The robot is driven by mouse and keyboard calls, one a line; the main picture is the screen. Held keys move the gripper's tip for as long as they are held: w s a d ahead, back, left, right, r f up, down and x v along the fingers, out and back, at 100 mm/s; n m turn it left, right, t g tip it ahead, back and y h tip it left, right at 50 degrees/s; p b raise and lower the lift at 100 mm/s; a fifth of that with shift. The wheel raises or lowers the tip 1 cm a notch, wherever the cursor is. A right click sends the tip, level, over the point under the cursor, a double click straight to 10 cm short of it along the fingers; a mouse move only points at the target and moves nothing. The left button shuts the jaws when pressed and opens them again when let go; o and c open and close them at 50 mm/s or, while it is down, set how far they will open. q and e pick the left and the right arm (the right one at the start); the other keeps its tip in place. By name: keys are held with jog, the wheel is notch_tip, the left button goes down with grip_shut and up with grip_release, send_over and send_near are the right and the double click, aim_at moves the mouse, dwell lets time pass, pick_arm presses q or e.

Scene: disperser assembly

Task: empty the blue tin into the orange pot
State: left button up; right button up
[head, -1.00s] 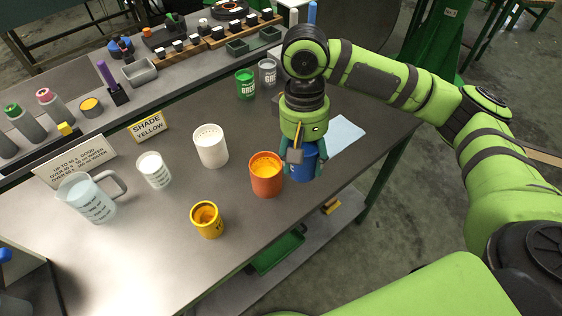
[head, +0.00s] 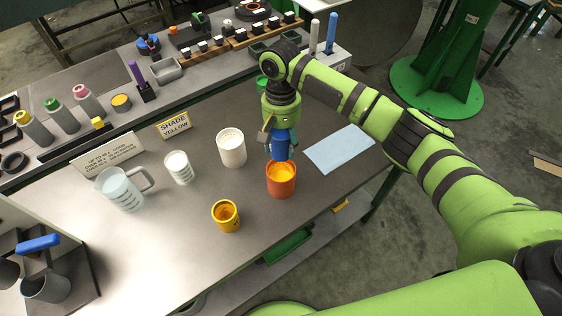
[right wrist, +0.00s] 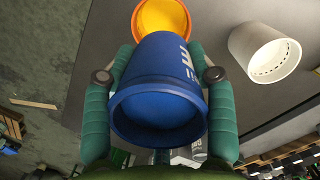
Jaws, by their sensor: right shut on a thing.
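The blue tin (head: 282,143) is held in my right gripper (head: 282,150), shut around its sides. The tin hangs at the back rim of the orange pot (head: 281,185), its lower end over or just behind the opening. The pot stands upright and shows yellow-orange contents. In the right wrist view the blue tin (right wrist: 160,105) sits between both fingers, one rimmed end towards the camera. The orange pot (right wrist: 162,18) lies beyond its far end. I cannot tell whether anything is flowing from the tin. My left gripper is out of view.
A white cup (head: 231,150) stands left of the pot, a yellow tin (head: 226,217) in front-left. A beaker (head: 179,168) and a measuring jug (head: 122,190) are further left. A pale blue sheet (head: 340,149) lies to the right, with bare table around it.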

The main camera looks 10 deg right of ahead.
aim_at(272, 146)
jog(key=shift+w+a+f+p, duration=0.3)
jog(key=shift+a+p, duration=0.15)
jog(key=shift+p, duration=0.1)
jog(key=shift+w+a+f+p, duration=0.15)
jog(key=shift+a+f+p, duration=0.15)
jog(key=shift+a+p, duration=0.2)
jog(key=shift+a+f+p, duration=0.25)
jog(key=shift+f+p, duration=0.2)
jog(key=shift+p, duration=0.05)
jog(key=shift+a+f, duration=0.1)
jog(key=shift+f, duration=0.2)
jog(key=shift+f+t, duration=0.15)
jog(key=shift+t, duration=0.15)
jog(key=shift+w+f+t+y, duration=0.15)
jog(key=shift+f+t+y, duration=0.15)
jog(key=shift+t+y, duration=0.25)
jog(key=shift+w+a+r+t+y, duration=0.1)
jog(key=shift+a+r+t+y, duration=0.2)
jog(key=shift+t+y, duration=0.3)
jog(key=shift+w+r+t, duration=0.1)
jog(key=shift+w+t, duration=0.05)
jog(key=shift+t, duration=0.1)
jog(key=shift+r+y, duration=0.1)
jog(key=shift+y, duration=0.15)
jog(key=shift+t, duration=0.4)
